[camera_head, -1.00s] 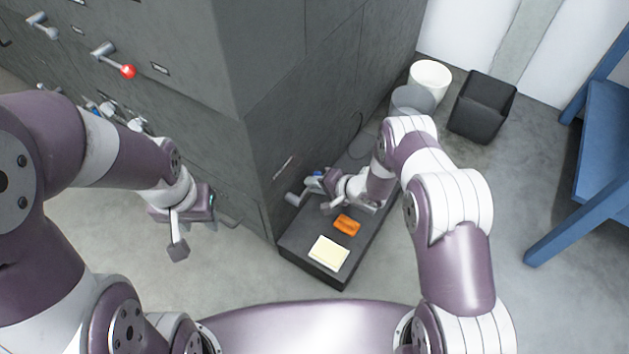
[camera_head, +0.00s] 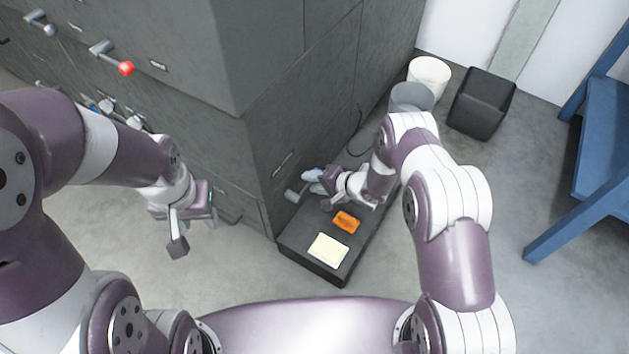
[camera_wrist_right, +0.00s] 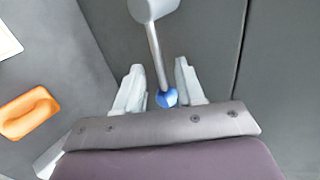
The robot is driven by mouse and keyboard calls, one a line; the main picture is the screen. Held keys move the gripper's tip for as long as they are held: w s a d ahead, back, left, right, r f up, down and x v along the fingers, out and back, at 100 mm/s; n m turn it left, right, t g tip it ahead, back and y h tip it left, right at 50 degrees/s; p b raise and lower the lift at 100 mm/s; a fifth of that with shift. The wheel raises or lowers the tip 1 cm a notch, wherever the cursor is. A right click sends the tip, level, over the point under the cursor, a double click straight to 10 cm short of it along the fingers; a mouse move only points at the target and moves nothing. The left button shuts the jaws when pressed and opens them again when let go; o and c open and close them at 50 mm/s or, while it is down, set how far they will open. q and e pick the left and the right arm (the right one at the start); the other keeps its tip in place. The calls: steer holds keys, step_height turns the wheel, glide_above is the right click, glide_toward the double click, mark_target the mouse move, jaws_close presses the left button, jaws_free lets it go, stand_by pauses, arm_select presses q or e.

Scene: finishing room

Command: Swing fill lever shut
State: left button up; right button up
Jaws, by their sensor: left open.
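Whether that finger touches the knob is unclear. In the head view my right gripper (camera_head: 325,183) partly hides the knob. My left gripper (camera_head: 195,222) is open and empty in front of the cabinet.
A red-knobbed lever (camera_head: 126,69) is higher on the cabinet. Bins (camera_head: 430,76) and a black box (camera_head: 483,103) stand behind; a blue frame (camera_head: 603,140) is right.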

steer(key=p+v, duration=0.6)
steer(key=v, duration=0.6)
steer(key=shift+s+d, duration=0.15)
steer(key=shift+s, duration=0.05)
steer(key=shift+r, duration=0.1)
